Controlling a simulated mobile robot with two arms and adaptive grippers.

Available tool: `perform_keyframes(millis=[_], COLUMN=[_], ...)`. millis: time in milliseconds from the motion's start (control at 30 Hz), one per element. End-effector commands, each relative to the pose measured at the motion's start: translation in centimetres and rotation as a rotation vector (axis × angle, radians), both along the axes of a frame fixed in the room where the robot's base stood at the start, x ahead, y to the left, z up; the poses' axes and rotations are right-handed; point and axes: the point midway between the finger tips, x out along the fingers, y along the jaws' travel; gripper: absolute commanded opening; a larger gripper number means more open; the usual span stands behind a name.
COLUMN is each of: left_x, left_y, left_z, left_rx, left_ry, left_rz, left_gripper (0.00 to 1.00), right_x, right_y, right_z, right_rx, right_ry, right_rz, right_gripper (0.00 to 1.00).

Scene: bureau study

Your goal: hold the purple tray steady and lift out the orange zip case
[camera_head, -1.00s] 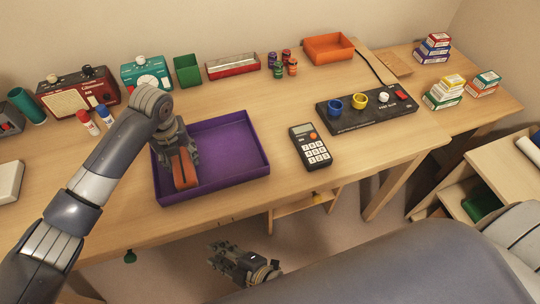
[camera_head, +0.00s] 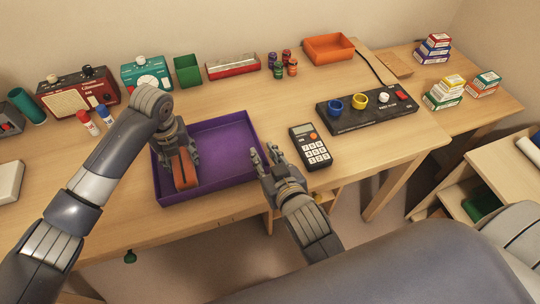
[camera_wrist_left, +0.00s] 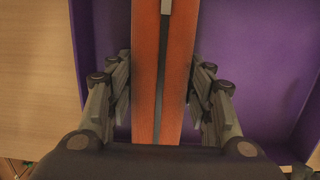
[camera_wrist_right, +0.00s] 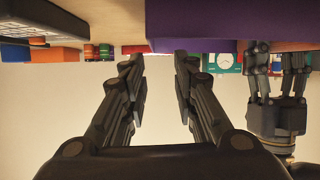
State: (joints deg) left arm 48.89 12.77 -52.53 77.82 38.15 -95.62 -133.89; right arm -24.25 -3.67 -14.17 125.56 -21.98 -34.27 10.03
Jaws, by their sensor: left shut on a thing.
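The purple tray (camera_head: 228,163) lies near the front edge of the table. The orange zip case (camera_head: 183,170) is inside it at the left, and it fills the middle of the left wrist view (camera_wrist_left: 147,70). My left gripper (camera_head: 181,165) is shut on the case, with a finger on each side of it. My right gripper (camera_head: 268,158) is open and empty at the tray's right front corner, apart from the wall as far as I can tell. In the right wrist view its fingers (camera_wrist_right: 160,75) are spread below the purple tray's edge (camera_wrist_right: 192,30).
A black calculator (camera_head: 311,147) lies right of the tray. A dark control board (camera_head: 366,110) is further right. Red and blue glue sticks (camera_head: 96,121) stand left of my left arm. A green cup, a red box and radios line the back.

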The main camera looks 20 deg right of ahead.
Motion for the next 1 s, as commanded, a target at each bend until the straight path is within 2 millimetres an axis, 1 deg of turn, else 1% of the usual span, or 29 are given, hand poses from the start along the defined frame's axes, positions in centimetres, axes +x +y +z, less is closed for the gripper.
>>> perform_keyframes(millis=[33,100,167,267,500,700,833,1000], left_x=[0.0,-0.1,-0.1,-0.1,0.0,0.0,0.0,0.0], left_y=[0.0,0.0,0.0,0.0,0.0,0.0,0.0,0.0], left_z=[-0.1,-0.1,-0.1,-0.1,0.0,0.0,0.0,0.0], left_rx=[0.000,0.000,0.000,0.000,0.000,0.000,0.000,0.000], left_ry=[0.001,0.001,0.001,0.001,0.001,0.001,0.001,0.001], left_rz=[0.000,0.000,0.000,0.000,0.000,0.000,0.000,0.000], left_gripper=[0.21,0.21,0.21,0.21,0.21,0.21,0.21,0.21], right_x=[0.0,0.1,0.5,1.6,5.9,9.0,10.2,10.9], right_y=[-0.6,-1.0,-1.2,-1.1,-1.1,-1.0,-1.0,-1.0], right_z=[-0.1,-0.3,-0.4,-0.9,-2.6,-3.9,-4.5,-4.8], right_rx=[0.027,0.051,0.057,0.056,0.054,0.054,0.053,0.053], right_ry=[0.014,0.027,0.030,0.030,0.028,0.029,0.029,0.029], right_rz=[-0.023,-0.042,-0.047,-0.047,-0.045,-0.044,-0.044,-0.045], right_gripper=[0.27,0.27,0.27,0.27,0.27,0.27,0.27,0.27])
